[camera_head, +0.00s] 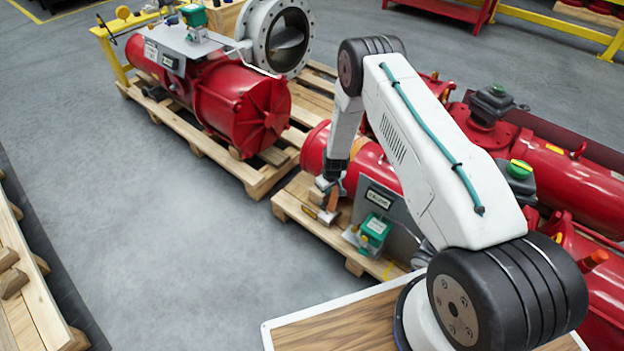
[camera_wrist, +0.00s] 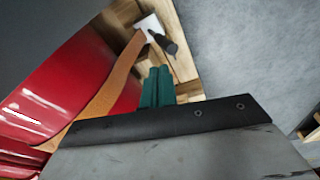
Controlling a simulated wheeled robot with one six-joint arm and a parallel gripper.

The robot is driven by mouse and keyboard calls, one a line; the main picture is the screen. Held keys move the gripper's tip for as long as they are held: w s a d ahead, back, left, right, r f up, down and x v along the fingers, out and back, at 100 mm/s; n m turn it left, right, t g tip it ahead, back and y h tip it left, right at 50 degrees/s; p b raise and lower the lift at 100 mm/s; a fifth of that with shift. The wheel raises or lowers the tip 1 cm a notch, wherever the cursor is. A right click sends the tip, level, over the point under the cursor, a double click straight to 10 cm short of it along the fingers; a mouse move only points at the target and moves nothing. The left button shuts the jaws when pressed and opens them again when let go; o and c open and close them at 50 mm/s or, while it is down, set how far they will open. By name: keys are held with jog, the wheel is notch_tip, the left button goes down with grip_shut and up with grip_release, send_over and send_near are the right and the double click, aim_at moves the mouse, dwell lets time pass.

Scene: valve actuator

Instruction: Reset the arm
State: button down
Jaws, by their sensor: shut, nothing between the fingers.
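My arm reaches up from its base at lower right and bends down to my gripper (camera_head: 325,186) in the head view. The gripper hangs over the middle pallet, beside the left end of a red actuator. In the wrist view the green fingers of my gripper (camera_wrist: 156,85) are together, with nothing between them. A tool with a curved wooden handle (camera_wrist: 108,92) and a pale head lies beyond the fingertips, apart from any grip. The wooden handle partly shows below the gripper in the head view (camera_head: 333,197). Whether the fingers touch the tool cannot be told.
A green-topped box (camera_head: 375,230) and grey plate sit close right of the gripper on the pallet (camera_head: 295,212). A red actuator (camera_head: 235,100) with a large valve (camera_head: 277,38) stands on another pallet at upper left. More red actuators are at right. Grey floor (camera_head: 150,230) is clear at left.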

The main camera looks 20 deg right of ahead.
jog(key=s+a+m+g, duration=0.1)
jog(key=s+m+g, duration=0.15)
jog(key=s, duration=0.55)
jog(key=s+a+r+g, duration=0.1)
jog(key=s+r, duration=0.4)
jog(key=r, duration=1)
jog(key=s+r+m+g, duration=0.1)
jog(key=s+r, duration=0.3)
jog(key=r, duration=1)
jog(key=s+a+r+g, duration=0.1)
jog(key=s+r, duration=0.4)
jog(key=r, duration=1)
jog(key=s+r+t, duration=0.5)
jog(key=s+r, duration=1.4)
jog(key=s, duration=0.1)
jog(key=shift+s, duration=0.4)
jog(key=shift+a+f+m, duration=0.1)
jog(key=shift+m, duration=0.15)
